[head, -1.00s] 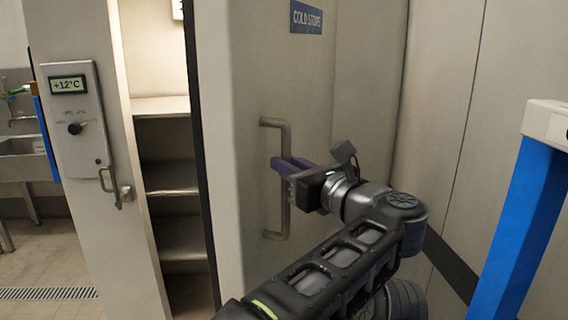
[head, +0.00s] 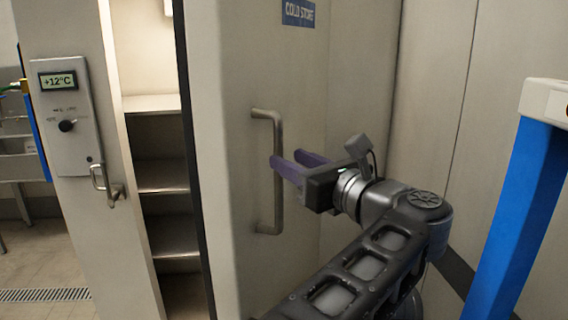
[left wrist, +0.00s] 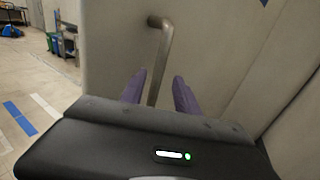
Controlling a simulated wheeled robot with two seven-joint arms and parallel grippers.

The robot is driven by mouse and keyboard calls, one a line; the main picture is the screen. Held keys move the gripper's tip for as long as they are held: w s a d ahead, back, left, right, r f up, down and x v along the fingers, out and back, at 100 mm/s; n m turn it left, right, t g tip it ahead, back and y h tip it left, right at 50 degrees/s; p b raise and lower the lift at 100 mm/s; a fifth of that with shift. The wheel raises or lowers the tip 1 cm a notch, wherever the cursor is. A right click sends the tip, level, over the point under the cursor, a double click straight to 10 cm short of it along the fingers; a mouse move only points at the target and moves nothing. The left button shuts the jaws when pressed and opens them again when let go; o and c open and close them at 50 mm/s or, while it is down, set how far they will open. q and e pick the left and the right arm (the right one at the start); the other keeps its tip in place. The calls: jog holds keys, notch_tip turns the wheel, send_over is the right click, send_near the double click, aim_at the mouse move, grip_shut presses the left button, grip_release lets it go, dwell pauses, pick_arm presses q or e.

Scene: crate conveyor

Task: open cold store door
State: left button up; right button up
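The cold store door (head: 230,200) is a pale panel with a blue sign (head: 298,13). It stands open, with a gap at its left edge showing shelves. Its vertical bar handle (head: 278,190) is grey metal. My left gripper (head: 285,160) is at the handle's mid-height, its two purple fingers spread apart. One finger crosses in front of the bar, and the other is to its right. In the left wrist view the handle (left wrist: 160,60) shows between the fingers (left wrist: 157,88), with no visible grip on it. My right gripper is not in view.
Shelves (head: 160,178) are inside the store. Left of the opening is a pale post with a control panel (head: 65,125) reading +12°C and a latch (head: 108,185). A blue post (head: 520,210) stands close on the right. Open floor (left wrist: 40,95) shows left in the wrist view.

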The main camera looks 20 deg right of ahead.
pick_arm(q)
jog(key=v, duration=0.3)
jog(key=shift+s+b, duration=0.25)
jog(key=shift+b, duration=0.05)
